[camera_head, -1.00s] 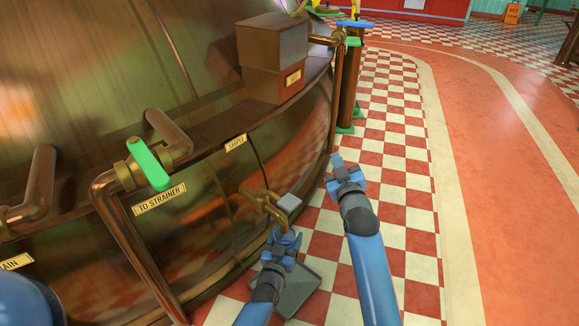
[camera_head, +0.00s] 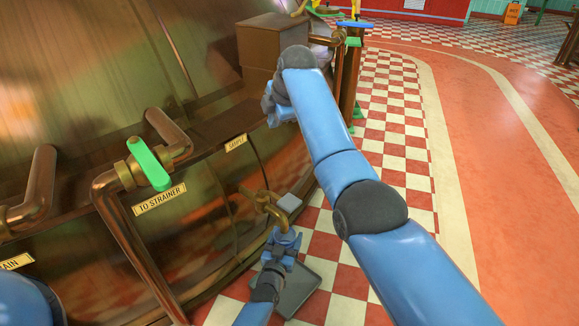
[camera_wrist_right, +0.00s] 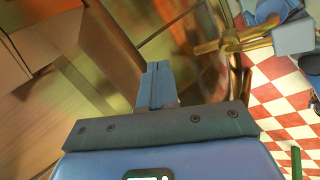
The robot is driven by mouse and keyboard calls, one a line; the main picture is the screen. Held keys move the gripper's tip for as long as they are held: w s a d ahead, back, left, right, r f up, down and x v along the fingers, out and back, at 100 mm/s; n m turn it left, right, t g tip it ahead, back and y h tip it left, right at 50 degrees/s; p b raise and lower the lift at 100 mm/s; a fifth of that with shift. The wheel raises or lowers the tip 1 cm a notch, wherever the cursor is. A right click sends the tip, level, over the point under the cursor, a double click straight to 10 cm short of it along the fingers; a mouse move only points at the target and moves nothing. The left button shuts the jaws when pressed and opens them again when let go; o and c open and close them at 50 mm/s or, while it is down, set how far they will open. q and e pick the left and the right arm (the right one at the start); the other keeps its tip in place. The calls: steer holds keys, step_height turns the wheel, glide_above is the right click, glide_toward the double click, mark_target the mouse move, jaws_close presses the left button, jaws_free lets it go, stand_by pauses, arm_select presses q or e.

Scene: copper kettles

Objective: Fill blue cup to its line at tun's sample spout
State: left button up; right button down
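The tun (camera_head: 90,60) is the big copper vessel filling the left. Its brass sample spout (camera_head: 262,200), with a grey square piece (camera_head: 289,203), sits low right of the "SAMPLE" label (camera_head: 236,143). My left gripper (camera_head: 283,240) is at the spout's mouth; its fingers are too small to read. I cannot pick out the blue cup there against the blue gripper. My right gripper (camera_head: 275,104) is raised beside the tun, below the copper box. In the wrist view its fingers (camera_wrist_right: 157,85) look closed together, with nothing between them. The spout shows there too (camera_wrist_right: 235,42).
A green-handled valve (camera_head: 148,165) and pipe marked "TO STRAINER" stand left of the spout. The copper box (camera_head: 262,50) juts out above. A grey tray (camera_head: 305,285) lies on the checkered floor below. Open floor (camera_head: 480,150) lies to the right.

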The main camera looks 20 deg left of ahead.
mark_target(290, 201)
steer(key=s+d+f+n+g+h, duration=0.5)
steer(key=s+d+f+n+g, duration=0.15)
steer(key=s+n, duration=0.35)
steer(key=shift+m, duration=0.3)
steer(key=shift+s+d+f, duration=0.1)
steer(key=shift+s+f, duration=0.1)
steer(key=shift+f, duration=1.4)
steer(key=shift+s+d+f, duration=0.1)
steer(key=shift+s+f, duration=0.05)
steer(key=shift+f, duration=1.45)
steer(key=shift+f, duration=0.1)
steer(key=shift+f, duration=1.2)
stand_by(2.2)
